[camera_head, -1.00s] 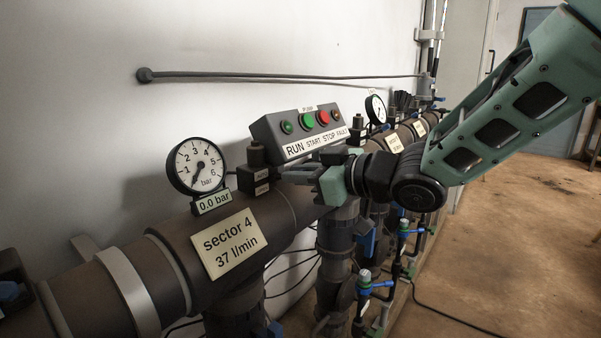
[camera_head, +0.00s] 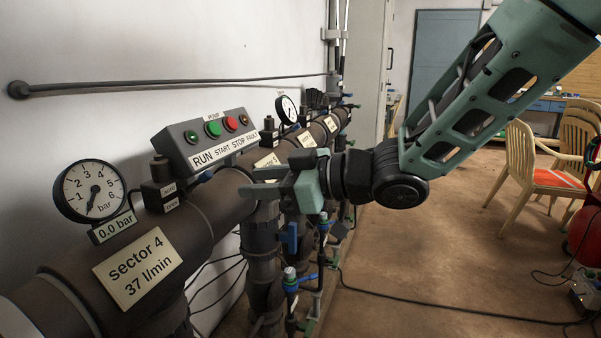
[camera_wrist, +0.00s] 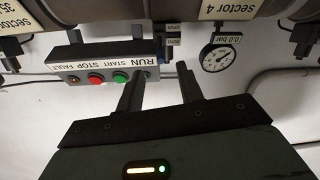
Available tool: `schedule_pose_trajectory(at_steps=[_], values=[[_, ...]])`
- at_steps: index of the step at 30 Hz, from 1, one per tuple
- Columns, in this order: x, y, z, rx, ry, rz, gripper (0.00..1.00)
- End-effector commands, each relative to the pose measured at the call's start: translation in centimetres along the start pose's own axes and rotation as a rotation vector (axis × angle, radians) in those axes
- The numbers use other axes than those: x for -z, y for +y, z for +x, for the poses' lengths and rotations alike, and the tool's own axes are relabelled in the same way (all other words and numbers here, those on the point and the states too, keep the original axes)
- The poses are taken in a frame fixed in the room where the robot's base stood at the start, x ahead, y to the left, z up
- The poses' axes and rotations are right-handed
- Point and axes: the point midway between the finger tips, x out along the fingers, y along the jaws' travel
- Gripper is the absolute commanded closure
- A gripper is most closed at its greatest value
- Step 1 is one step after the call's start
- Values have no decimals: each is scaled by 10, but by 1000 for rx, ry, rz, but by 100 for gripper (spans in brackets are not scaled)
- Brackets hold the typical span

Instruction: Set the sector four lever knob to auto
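The sector 4 selector is a small black box (camera_head: 160,188) on the pipe, right of the round gauge, with labels reading AUTO and OPEN. A dark knob-like top (camera_head: 160,166) sits on it, and its setting cannot be made out.
The pump box (camera_head: 208,138) with RUN, START, STOP and FAULT stands behind the pipe, close to my fingers. The sector 4 gauge (camera_head: 90,191) reads 0.0 bar, above a 37 l/min plate (camera_head: 138,268). A cable crosses the floor (camera_head: 420,262). Chairs (camera_head: 535,165) stand at right.

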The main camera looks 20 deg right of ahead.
Motion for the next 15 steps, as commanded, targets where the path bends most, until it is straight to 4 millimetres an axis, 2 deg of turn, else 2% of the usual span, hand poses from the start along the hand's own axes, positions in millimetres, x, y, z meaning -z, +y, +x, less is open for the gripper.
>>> schedule_pose_trajectory(at_steps=[1,6,10,15], values=[[2,1,-13,-4,-1,0,63],[2,0,-46,-3,-1,1,63],[1,0,-61,-2,-1,0,63],[0,0,-69,0,-1,0,63]])
